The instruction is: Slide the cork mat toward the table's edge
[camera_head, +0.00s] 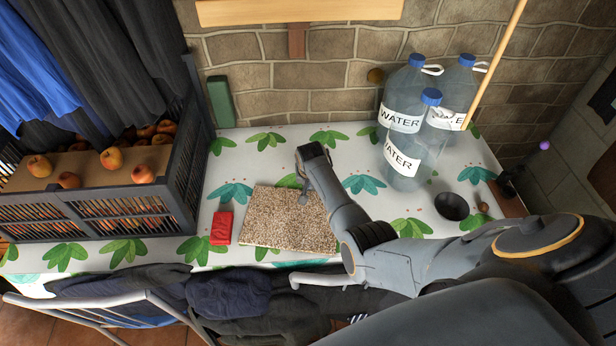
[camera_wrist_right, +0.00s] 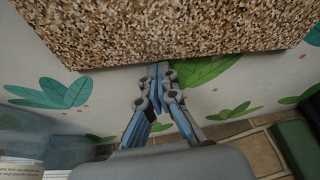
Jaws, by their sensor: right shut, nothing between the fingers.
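The speckled brown cork mat (camera_head: 270,222) lies flat on the table (camera_head: 245,180), near its front edge. In the right wrist view the mat (camera_wrist_right: 160,28) fills the top, with its wall-side edge running across the picture. My right gripper (camera_head: 303,196) reaches in from the right, at the mat's wall-side edge in the head view. Its fingers (camera_wrist_right: 158,72) are shut and empty, with the tips right at that edge. I cannot tell whether they touch the mat. My left gripper is not in view.
A red object (camera_head: 222,228) lies just left of the mat. A crate of fruit (camera_head: 90,215) stands at the left. Several water bottles (camera_head: 408,140) and a dark cup (camera_head: 451,206) stand right. A green block (camera_head: 221,101) is by the wall. Dark clothes (camera_head: 230,293) lie along the front.

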